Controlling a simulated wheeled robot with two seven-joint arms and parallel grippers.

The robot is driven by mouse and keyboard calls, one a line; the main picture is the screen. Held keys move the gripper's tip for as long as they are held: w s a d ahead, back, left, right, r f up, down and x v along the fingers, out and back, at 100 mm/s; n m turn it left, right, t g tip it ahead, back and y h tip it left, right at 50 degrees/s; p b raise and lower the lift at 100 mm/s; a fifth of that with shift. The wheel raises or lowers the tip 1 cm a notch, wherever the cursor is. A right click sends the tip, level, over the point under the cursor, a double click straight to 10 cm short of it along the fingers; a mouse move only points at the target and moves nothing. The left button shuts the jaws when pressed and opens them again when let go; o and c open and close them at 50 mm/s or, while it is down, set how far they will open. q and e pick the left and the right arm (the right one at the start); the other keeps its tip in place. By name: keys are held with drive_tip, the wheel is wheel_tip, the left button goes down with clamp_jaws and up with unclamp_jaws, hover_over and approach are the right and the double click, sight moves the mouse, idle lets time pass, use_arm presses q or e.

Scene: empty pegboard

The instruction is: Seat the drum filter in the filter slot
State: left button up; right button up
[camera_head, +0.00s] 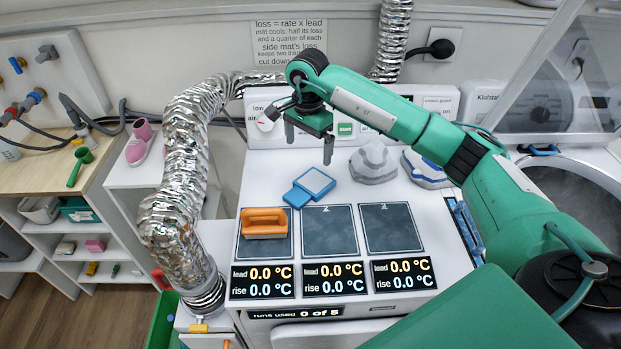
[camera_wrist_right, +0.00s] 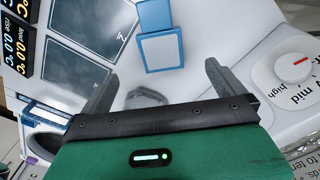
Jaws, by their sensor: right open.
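A flat blue-framed piece with a pale panel and a blue tab, which looks like the drum filter (camera_head: 316,182), lies on the white worktop behind the dark mats. My right gripper (camera_head: 308,148) is open and empty above the worktop, just behind this piece in the head view. In the right wrist view the filter (camera_wrist_right: 163,51) lies beyond and between the spread fingers (camera_wrist_right: 162,70), apart from them. A blue-edged recess at the worktop's right edge (camera_head: 465,232) may be the filter slot; I cannot tell for sure. My left gripper is not in view.
An orange-handled block (camera_head: 264,223) sits on the left mat; the middle mat (camera_head: 329,231) and right mat (camera_head: 391,228) are bare. A grey iron-like object (camera_head: 373,163) and a blue-and-white one (camera_head: 425,168) stand at the back right. A silver duct (camera_head: 180,170) rises at left.

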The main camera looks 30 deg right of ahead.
drive_tip(key=p, duration=0.2)
hover_over(310, 184)
drive_tip(key=f, duration=0.8)
drive_tip(key=shift+s+a, duration=0.2)
drive_tip(key=shift+a, duration=0.1)
drive_tip(key=shift+f+p, duration=0.4)
drive_tip(key=shift+p, duration=0.1)
drive_tip(key=f, duration=0.1)
drive_tip(key=f+p, duration=0.2)
drive_tip(key=f, duration=0.1)
drive_tip(key=shift+d, duration=0.3)
drive_tip(key=shift+w+f, duration=0.1)
drive_tip(key=shift+f, duration=0.25)
drive_tip(key=c, duration=1)
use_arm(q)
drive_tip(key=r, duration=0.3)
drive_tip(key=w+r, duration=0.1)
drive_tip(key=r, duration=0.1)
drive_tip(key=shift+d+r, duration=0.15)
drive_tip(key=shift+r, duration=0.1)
use_arm(e)
drive_tip(key=shift+r, duration=0.15)
